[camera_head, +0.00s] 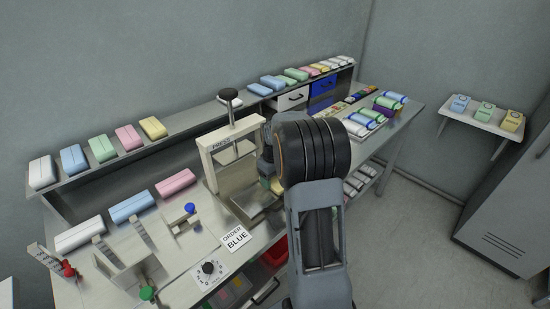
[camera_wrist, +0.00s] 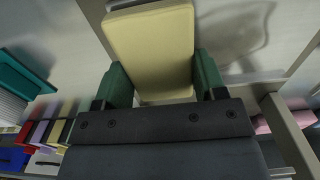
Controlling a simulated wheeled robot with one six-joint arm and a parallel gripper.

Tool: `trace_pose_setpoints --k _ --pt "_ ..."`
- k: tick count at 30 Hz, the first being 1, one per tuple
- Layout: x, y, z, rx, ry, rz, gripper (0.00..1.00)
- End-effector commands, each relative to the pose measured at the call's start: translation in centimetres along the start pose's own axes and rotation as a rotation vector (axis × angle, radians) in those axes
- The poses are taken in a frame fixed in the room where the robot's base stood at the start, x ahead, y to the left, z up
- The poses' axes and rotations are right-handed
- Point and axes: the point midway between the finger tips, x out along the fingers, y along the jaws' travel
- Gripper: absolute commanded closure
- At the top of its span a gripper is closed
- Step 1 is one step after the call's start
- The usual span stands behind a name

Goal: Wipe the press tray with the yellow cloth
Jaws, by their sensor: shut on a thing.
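The yellow cloth (camera_wrist: 150,45), a pale yellow pad, sits between the two green fingers of my gripper (camera_wrist: 163,80) in the wrist view. My gripper is shut on it. In the head view a small yellow part of the cloth (camera_head: 276,186) shows below my wrist; my arm hides most of the gripper. The press (camera_head: 205,155) is a cream frame with a black-knobbed lever, labelled PRESS. Its metal press tray (camera_head: 252,208) lies at its foot, partly hidden by my arm. The cloth is at the tray's right side; I cannot tell whether they touch.
A back shelf (camera_head: 160,147) holds coloured packs. Rolls (camera_head: 365,119) lie at the bench's right end.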

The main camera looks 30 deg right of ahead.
Motion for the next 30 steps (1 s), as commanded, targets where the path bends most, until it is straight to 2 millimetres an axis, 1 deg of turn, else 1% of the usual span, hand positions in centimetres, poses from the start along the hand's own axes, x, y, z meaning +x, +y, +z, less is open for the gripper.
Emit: trace_pose_setpoints --k 1,2,18,22,30 --pt "-2.0 -0.1 -0.1 -0.002 0.005 0.003 0.54" --pt "-2.4 -0.1 -0.1 -0.003 0.004 0.002 0.54" --pt "-7.1 -0.5 -0.2 -0.008 0.003 0.001 0.54" --pt "-7.8 -0.5 -0.3 -0.010 0.003 0.001 0.54" --pt "-7.8 -0.5 -0.3 -0.010 0.002 0.001 0.54"
